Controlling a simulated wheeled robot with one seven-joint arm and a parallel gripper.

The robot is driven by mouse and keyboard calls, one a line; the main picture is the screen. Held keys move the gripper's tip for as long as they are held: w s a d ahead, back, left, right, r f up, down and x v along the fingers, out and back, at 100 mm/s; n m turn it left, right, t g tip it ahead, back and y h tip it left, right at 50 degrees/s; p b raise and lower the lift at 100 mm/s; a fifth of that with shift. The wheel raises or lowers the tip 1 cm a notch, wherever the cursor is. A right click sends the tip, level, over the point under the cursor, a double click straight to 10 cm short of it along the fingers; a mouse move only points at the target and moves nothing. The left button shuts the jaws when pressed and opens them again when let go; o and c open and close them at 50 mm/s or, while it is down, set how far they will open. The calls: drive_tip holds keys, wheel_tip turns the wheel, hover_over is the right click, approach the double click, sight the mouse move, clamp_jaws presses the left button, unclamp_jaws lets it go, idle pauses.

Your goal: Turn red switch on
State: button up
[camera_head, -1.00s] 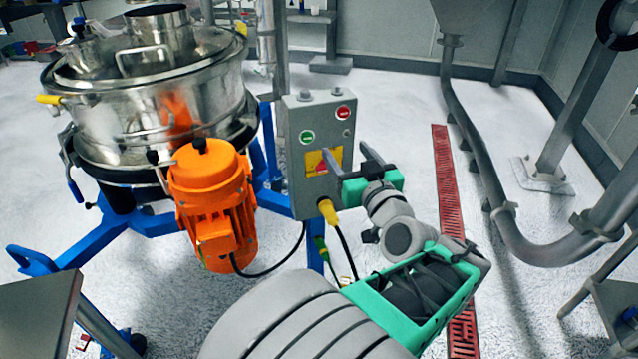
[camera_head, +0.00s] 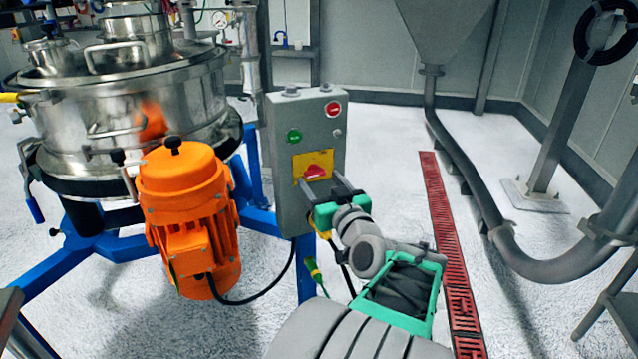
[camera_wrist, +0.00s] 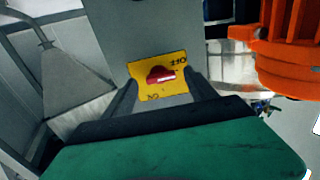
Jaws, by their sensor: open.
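The red switch (camera_head: 316,171) sits on a yellow plate (camera_head: 301,160) on the front of the grey control box (camera_head: 285,130). In the wrist view the red switch (camera_wrist: 161,75) is near the centre on its yellow plate (camera_wrist: 150,93), with lettering at its upper right and lower left. My gripper (camera_head: 322,182) is open, its fingers pointing at the box front. In the wrist view the fingers (camera_wrist: 158,85) lie one on each side of the plate's lower part. I cannot tell whether they touch the box.
A green button (camera_head: 294,136) and a red button (camera_head: 333,108) are above the switch on the box. An orange motor (camera_head: 185,205) and steel sifter (camera_head: 130,110) stand to the left. A red floor grate (camera_head: 440,230) and a grey pipe (camera_head: 470,195) are to the right.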

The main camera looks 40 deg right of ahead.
drive_tip(key=shift+w+d, duration=0.25)
drive_tip(key=shift+w, duration=0.4)
drive_tip(key=shift+c, duration=0.5)
drive_tip(key=c, duration=1.3)
